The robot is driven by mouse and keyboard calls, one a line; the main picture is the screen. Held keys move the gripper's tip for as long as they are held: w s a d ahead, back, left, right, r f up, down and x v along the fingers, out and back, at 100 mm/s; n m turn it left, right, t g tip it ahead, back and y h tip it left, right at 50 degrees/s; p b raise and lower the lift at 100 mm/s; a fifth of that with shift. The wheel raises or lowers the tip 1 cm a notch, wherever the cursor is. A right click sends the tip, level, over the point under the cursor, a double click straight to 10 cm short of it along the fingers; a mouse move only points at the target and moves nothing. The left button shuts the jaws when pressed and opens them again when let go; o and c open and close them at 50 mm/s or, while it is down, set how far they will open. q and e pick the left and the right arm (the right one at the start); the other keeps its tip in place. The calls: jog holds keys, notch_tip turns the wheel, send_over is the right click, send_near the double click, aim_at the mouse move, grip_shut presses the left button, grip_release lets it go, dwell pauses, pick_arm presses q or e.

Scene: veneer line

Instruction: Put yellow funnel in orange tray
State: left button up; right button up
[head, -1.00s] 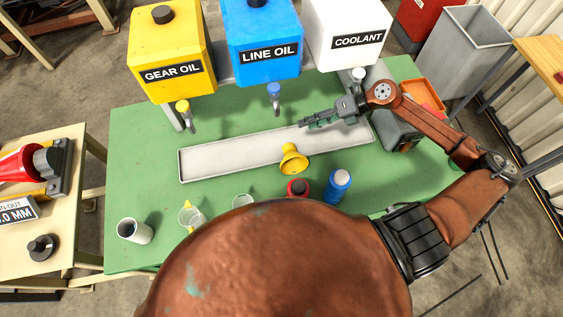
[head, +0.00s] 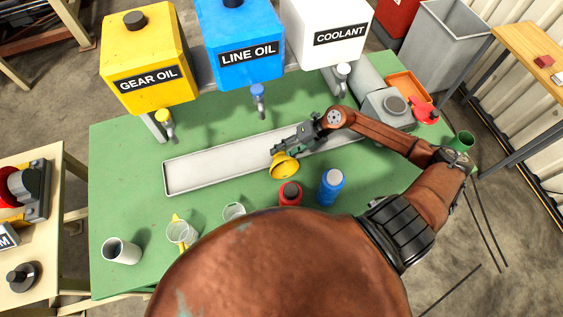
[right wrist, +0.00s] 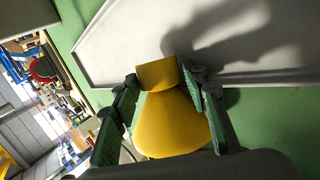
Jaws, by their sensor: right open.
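The yellow funnel (head: 284,168) stands on the green table at the near edge of the long grey drip tray. It also shows in the right wrist view (right wrist: 172,120), between the two green fingers. My right gripper (head: 277,150) is at the funnel, its fingers open on either side of the spout and cone; the right wrist view shows its fingertips (right wrist: 160,80) too. I cannot tell whether a finger touches the funnel. The orange tray (head: 408,86) lies at the table's back right corner, partly hidden by a grey machine. My left gripper is not seen.
Yellow, blue and white oil tanks (head: 237,50) with taps stand behind the drip tray (head: 205,172). A red item (head: 426,113) lies beside the orange tray.

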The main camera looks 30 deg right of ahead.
jog(key=shift+a+f, duration=0.15)
jog(key=shift+c, duration=0.7)
jog(key=c, duration=0.8)
